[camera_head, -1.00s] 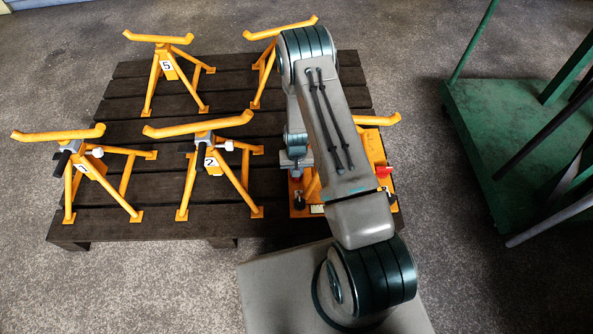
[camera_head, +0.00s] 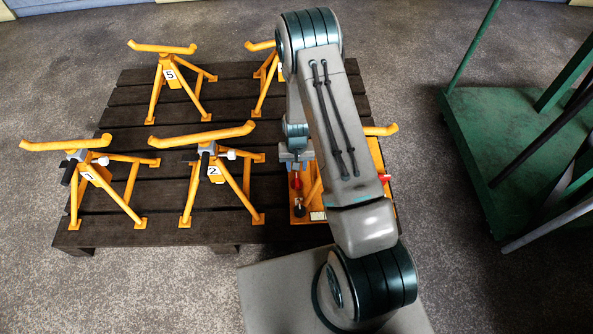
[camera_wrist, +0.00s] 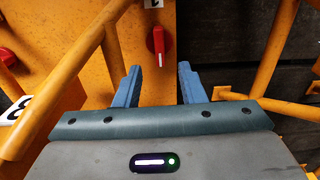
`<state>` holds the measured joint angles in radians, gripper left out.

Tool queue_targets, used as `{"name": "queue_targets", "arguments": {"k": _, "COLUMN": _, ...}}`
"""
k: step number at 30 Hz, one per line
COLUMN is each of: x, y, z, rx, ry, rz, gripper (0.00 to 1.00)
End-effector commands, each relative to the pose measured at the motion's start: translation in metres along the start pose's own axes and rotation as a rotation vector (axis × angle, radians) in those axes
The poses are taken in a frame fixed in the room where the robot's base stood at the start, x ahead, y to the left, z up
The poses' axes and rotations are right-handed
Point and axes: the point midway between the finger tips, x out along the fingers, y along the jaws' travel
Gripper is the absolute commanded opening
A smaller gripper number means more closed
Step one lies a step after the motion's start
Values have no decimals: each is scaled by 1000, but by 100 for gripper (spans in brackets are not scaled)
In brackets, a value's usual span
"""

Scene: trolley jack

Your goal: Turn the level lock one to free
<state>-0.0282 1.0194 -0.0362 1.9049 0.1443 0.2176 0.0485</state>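In the wrist view a red knob (camera_wrist: 157,41) with a white line sits on an orange panel (camera_wrist: 143,15). The white line points roughly down the picture. A second red knob (camera_wrist: 8,57) shows at the left edge. I cannot read which one is level lock one. My gripper (camera_wrist: 157,70) is open, its two blue fingers apart with the red knob ahead of the gap; nothing is held. In the head view a red knob (camera_head: 295,181) shows just below my wrist, and another red part (camera_head: 384,177) lies right of my arm, which hides much of the orange unit.
Orange stands numbered 5 (camera_head: 170,75) and 2 (camera_head: 214,170), and others, stand on a dark slatted pallet (camera_head: 150,107). In the wrist view orange tubes (camera_wrist: 275,45) flank the panel on both sides. A green trolley (camera_head: 500,125) with bars stands at the right.

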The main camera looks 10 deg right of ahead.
Motion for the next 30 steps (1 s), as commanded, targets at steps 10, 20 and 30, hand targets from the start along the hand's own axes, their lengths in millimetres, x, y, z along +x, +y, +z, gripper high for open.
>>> {"name": "queue_targets", "arguments": {"k": 10, "x": -46, "y": 0, "z": 0, "rx": -1, "ry": -1, "rz": 1, "gripper": 36}}
{"name": "queue_targets", "arguments": {"k": 20, "x": -48, "y": 0, "z": 0, "rx": -1, "ry": -1, "rz": 1, "gripper": 36}}
{"name": "queue_targets", "arguments": {"k": 30, "x": -57, "y": -1, "z": -1, "rx": -2, "ry": 4, "rz": -1, "gripper": 36}}
